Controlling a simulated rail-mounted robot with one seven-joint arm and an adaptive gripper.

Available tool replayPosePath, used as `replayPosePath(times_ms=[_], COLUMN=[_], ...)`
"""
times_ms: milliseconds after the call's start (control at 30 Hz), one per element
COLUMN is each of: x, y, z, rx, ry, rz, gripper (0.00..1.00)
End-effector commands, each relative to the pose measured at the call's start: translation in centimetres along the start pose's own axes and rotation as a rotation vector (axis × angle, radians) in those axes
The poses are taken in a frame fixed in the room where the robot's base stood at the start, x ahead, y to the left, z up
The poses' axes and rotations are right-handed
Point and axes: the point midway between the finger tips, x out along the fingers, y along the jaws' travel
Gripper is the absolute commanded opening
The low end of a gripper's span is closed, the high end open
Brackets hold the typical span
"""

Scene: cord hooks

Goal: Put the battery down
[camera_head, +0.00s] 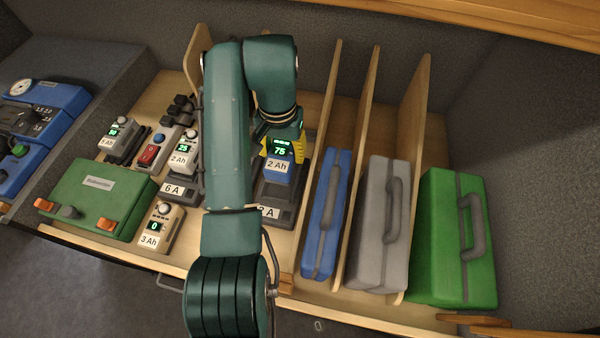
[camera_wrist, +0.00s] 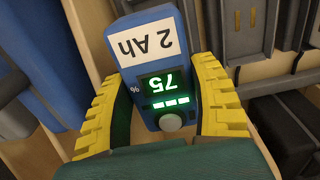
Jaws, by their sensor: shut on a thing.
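A blue battery (camera_head: 278,170) with a white "2 Ah" label and a green display reading 75 is between the yellow fingers of my gripper (camera_head: 283,149). In the wrist view the battery (camera_wrist: 161,92) is upside down in the picture, with one finger of my gripper (camera_wrist: 162,80) shut on each side. In the head view it appears over a dark grey charger (camera_head: 288,205) with a partly hidden "A" label. I cannot tell whether the battery touches the charger. My arm hides part of the charger's left side.
Left of my arm are a "6 A" charger (camera_head: 171,189), a "3 Ah" battery (camera_head: 160,228), another "2 Ah" battery (camera_head: 185,155) and a green box (camera_head: 98,200). To the right, wooden dividers (camera_head: 359,150) separate blue (camera_head: 325,215), grey (camera_head: 380,225) and green (camera_head: 450,240) cases.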

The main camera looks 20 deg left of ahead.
Motion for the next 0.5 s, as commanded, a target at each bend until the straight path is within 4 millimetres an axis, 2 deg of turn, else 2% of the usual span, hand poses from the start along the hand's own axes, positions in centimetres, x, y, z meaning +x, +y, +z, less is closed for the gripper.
replayPosePath(times_ms=[100,267,500], x=[2.0,3.1,6.2], y=[0.0,0.0,0.0], z=[-0.1,-0.1,-0.1], rx=[0.000,0.000,0.000], ry=[0.003,0.004,0.003], rz=[-0.001,-0.001,0.000], gripper=[0.20,0.20,0.20])
